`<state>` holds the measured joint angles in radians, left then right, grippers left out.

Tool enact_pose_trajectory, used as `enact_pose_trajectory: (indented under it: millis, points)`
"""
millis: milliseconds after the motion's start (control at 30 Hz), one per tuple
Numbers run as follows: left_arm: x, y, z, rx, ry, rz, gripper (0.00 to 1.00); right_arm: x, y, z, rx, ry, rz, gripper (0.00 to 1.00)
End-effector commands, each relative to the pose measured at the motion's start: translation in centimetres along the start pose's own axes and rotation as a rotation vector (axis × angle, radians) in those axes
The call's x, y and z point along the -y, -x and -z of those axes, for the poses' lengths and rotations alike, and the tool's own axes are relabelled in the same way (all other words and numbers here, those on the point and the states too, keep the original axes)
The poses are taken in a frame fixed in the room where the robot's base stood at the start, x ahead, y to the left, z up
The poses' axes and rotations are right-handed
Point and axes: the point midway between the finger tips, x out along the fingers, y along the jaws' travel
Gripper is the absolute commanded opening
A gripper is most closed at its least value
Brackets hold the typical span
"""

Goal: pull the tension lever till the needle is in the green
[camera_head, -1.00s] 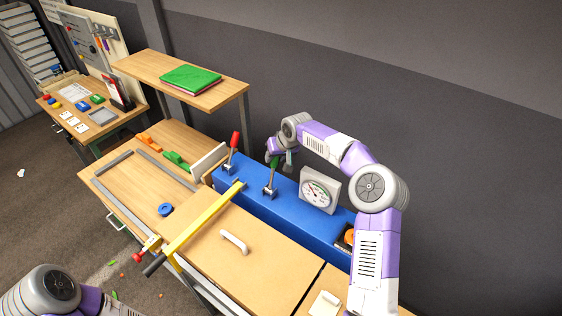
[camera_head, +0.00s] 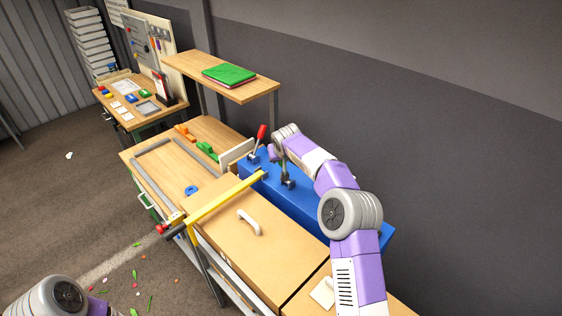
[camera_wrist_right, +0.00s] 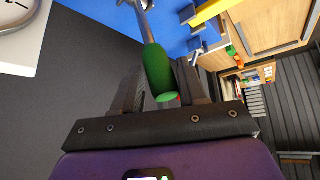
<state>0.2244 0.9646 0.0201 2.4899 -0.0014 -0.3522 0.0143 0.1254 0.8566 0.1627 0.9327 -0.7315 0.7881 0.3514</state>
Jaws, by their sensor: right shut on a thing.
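The tension lever has a green handle (camera_wrist_right: 158,72) and a grey metal shaft (camera_head: 285,171) rising from the blue housing (camera_head: 308,205). My right gripper (camera_head: 276,152) is at the top of the lever, shut on the green handle, which lies between its fingers in the wrist view (camera_wrist_right: 162,95). The gauge (camera_wrist_right: 22,62) shows only as a cropped corner in the wrist view, so I cannot read its needle against the green. In the head view my right arm hides the gauge. My left gripper is out of view; only part of that arm shows at bottom left.
A red-handled lever (camera_head: 261,133) stands left of the green one on the housing. A yellow bar (camera_head: 222,200) crosses the bench by a wooden lid with a white handle (camera_head: 249,222). A shelf (camera_head: 219,76) with a green book (camera_head: 229,74) stands behind.

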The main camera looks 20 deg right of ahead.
Motion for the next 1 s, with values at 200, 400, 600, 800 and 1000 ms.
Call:
enact_pose_trajectory:
  millis: [200, 400, 600, 800, 1000]
  points:
    - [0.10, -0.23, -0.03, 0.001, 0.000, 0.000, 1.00, 1.25, -0.32, -0.60, 0.012, 0.002, 0.017, 0.00]
    - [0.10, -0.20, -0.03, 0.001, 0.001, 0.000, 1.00, 1.39, -0.35, -0.66, 0.015, 0.003, 0.019, 0.00]
    - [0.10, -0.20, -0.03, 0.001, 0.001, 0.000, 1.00, 1.28, -0.29, -0.57, 0.012, 0.004, 0.017, 0.61]
    - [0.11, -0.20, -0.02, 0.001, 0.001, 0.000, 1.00, 1.01, -0.19, -0.41, 0.008, 0.003, 0.013, 0.61]
    - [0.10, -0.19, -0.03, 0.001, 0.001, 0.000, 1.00, 0.86, -0.13, -0.33, 0.006, 0.003, 0.011, 0.61]
